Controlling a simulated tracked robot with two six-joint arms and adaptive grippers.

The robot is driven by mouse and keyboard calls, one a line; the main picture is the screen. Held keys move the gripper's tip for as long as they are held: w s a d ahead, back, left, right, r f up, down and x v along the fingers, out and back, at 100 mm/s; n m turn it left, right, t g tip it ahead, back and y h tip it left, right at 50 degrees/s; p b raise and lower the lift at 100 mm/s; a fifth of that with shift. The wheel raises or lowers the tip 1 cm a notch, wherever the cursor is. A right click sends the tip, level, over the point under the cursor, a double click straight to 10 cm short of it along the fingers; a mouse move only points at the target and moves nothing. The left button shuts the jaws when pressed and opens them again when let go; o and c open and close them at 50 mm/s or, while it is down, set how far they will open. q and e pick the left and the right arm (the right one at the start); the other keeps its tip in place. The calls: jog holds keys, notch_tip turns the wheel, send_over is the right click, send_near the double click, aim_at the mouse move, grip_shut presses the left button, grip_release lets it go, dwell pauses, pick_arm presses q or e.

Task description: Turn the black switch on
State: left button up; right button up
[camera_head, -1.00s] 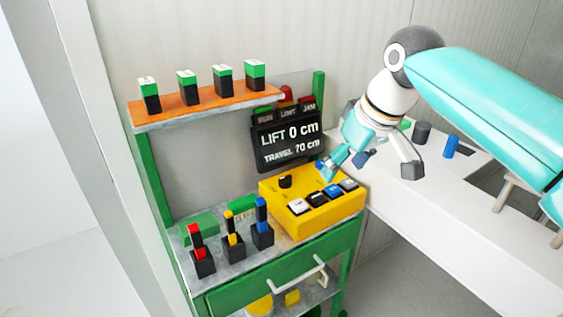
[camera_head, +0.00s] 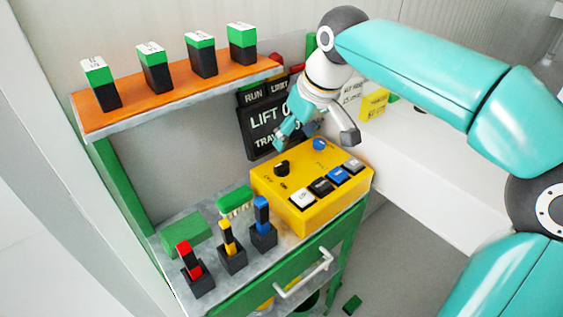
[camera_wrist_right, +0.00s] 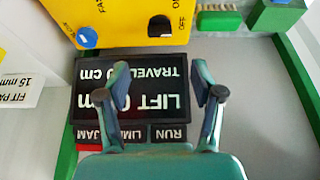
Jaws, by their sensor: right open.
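The black switch (camera_head: 281,168) is a small black knob on the top of the yellow control box (camera_head: 313,213), near its back left corner. It also shows in the right wrist view (camera_wrist_right: 158,29), beside ON and OFF lettering. My right gripper (camera_head: 316,137) is open and empty, over the back edge of the box and in front of the display. The gripper is apart from the knob, behind it and to its right. In the right wrist view my open fingers (camera_wrist_right: 160,82) show against the display, with the knob beyond their tips. My left gripper is out of view.
A blue knob (camera_head: 320,144) and several push buttons share the box top. The black LIFT display (camera_head: 262,142) stands behind it. Three coloured levers stand in front left, and an orange shelf (camera_head: 170,97) with green-and-black blocks hangs above. A white table (camera_head: 430,190) lies right.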

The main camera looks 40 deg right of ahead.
aim_at(282, 163)
jog(key=x, duration=1)
jog(key=shift+f+b, duration=0.3)
jog(key=shift+b, duration=0.1)
